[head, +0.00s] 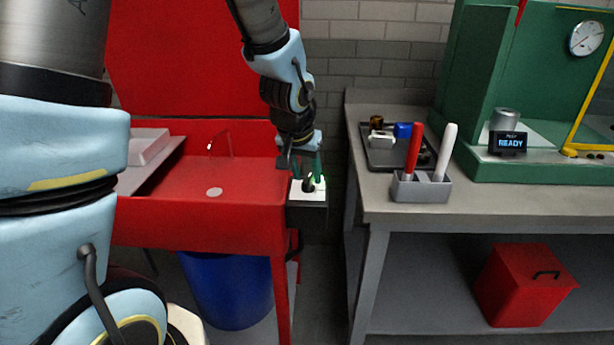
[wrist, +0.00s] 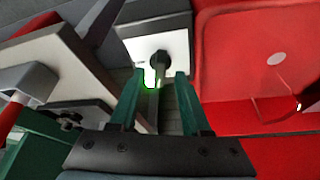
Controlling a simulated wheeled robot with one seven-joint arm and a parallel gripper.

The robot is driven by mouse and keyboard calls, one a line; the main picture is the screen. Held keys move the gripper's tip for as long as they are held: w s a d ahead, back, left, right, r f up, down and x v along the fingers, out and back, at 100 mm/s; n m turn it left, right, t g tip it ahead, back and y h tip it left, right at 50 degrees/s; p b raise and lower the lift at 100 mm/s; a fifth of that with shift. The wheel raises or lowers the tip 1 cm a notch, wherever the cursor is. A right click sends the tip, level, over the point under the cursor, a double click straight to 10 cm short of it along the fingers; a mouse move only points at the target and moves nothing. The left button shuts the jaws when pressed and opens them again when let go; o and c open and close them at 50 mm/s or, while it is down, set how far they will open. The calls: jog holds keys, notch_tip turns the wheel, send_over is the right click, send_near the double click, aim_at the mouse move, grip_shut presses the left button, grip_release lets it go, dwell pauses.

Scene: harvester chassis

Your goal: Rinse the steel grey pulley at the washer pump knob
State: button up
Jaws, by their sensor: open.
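The washer pump knob (head: 308,184) is a dark knob on the white top of a small box at the right side of the red washer basin. A green glow shows beside it. My gripper (head: 307,172) is open just above the knob, pointing down. In the wrist view the knob (wrist: 159,62) lies just beyond the tips of my open teal fingers (wrist: 156,80), with nothing held between them. A grey metal cylinder (head: 505,119) stands in the green machine at right; I cannot tell whether it is the steel grey pulley.
The red basin (head: 235,205) has a round drain and a thin spout. A grey bench (head: 480,205) at right bears a dark tray (head: 383,160) of small parts and a holder (head: 420,188) with red and white sticks. The green machine's display reads READY.

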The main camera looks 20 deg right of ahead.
jog(key=v, duration=0.9)
jog(key=shift+r, duration=0.2)
jog(key=shift+s+a, duration=0.1)
